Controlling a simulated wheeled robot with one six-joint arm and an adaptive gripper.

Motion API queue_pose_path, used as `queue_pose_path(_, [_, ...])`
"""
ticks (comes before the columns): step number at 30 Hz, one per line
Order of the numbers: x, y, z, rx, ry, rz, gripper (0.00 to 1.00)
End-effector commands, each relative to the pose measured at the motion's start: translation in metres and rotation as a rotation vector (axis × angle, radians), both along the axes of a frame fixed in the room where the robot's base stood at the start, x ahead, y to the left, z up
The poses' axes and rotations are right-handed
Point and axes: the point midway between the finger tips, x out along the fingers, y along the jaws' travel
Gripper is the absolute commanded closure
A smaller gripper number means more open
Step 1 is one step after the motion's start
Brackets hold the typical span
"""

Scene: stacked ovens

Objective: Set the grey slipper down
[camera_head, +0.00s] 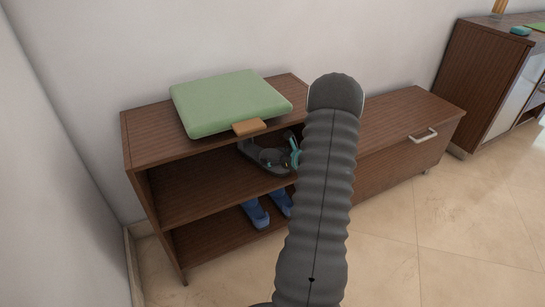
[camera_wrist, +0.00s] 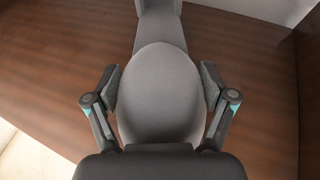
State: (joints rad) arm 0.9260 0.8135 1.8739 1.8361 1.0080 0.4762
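The grey slipper (camera_wrist: 160,95) fills the middle of the wrist view, its rounded end close to my gripper and its narrower part pointing away. My gripper (camera_wrist: 160,80) has one finger at each side of the slipper, and the fingertips appear to press on its edges. In the head view my gripper (camera_head: 271,160) is in the upper compartment of the brown shelf unit (camera_head: 205,190), above its middle board. The grey slipper (camera_head: 249,150) shows there only in part. In the wrist view brown wood lies beneath it; whether it touches the wood is unclear.
A green cushion (camera_head: 230,102) and a small brown block (camera_head: 249,127) are on the unit's top, close above my gripper. Blue slippers (camera_head: 256,213) stand on the bottom shelf. A low drawer cabinet (camera_head: 405,150) adjoins at right. The middle board's left part is clear.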

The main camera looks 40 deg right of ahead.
Motion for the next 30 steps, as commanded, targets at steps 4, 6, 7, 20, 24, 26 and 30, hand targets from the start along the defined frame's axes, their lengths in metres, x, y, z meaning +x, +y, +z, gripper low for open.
queue_pose_path(4, [0.000, 0.000, 0.000, 0.000, 0.000, 0.000, 0.00])
queue_pose_path(6, [0.000, 0.000, 0.000, 0.000, 0.000, 0.000, 0.00])
queue_pose_path(7, [0.000, 0.000, 0.000, 0.000, 0.000, 0.000, 0.00])
queue_pose_path(20, [-0.020, -0.005, 0.011, -0.002, 0.000, -0.004, 0.00])
queue_pose_path(24, [-0.046, -0.009, 0.022, -0.001, 0.000, -0.005, 0.00])
queue_pose_path(26, [-0.057, -0.011, 0.027, -0.002, -0.001, -0.005, 0.00])
queue_pose_path(30, [-0.081, -0.014, 0.037, -0.002, 0.000, -0.003, 0.00])
